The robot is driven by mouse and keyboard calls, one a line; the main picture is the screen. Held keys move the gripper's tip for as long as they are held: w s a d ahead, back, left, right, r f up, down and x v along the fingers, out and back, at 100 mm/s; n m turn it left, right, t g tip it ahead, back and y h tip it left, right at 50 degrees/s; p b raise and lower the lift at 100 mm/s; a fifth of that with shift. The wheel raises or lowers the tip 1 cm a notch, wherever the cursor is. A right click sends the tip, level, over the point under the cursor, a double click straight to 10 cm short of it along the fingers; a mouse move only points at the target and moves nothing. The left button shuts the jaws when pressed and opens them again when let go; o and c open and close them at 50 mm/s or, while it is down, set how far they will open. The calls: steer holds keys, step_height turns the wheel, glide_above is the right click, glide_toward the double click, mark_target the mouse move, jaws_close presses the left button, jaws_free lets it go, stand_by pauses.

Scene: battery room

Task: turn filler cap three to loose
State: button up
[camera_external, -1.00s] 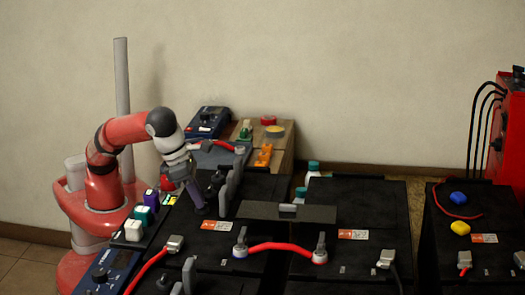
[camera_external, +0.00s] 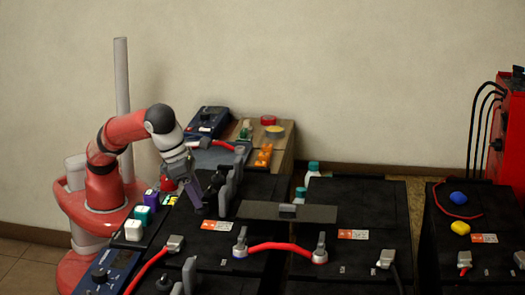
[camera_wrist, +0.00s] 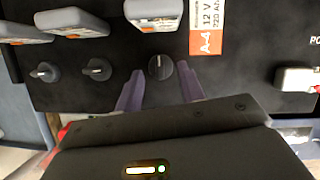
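Three small dark round knobs stand in a row on the black battery top in the wrist view: a left one (camera_wrist: 45,72), a middle one (camera_wrist: 98,69) and a right one (camera_wrist: 160,67). I see no numbers on them. My gripper (camera_wrist: 159,88) has its two purple fingers spread, with the right knob centred just ahead of the fingertips. The left fingertip is nearer that knob's level than the right one's edge is clear; contact cannot be told. In the external view my gripper (camera_external: 203,205) points down over the near-left battery. The knobs are hard to make out there.
Several upright grey levers (camera_wrist: 152,14) stand close beyond the knobs. An orange A-4 label (camera_wrist: 208,28) and a grey cable clamp (camera_wrist: 297,78) lie to the right. In the external view, a red cable (camera_external: 282,247) bridges two batteries. A blue meter (camera_external: 108,272) sits at front left.

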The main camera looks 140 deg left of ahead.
steer(key=s+d+b, duration=0.1)
steer(key=s+d, duration=0.1)
steer(key=d, duration=0.1)
steer(key=s+d+b, duration=0.2)
steer(key=d, duration=0.1)
steer(key=s+d+b, duration=0.1)
steer(key=s+d, duration=0.2)
steer(key=shift+d+r, duration=0.15)
steer(key=shift+d, duration=0.25)
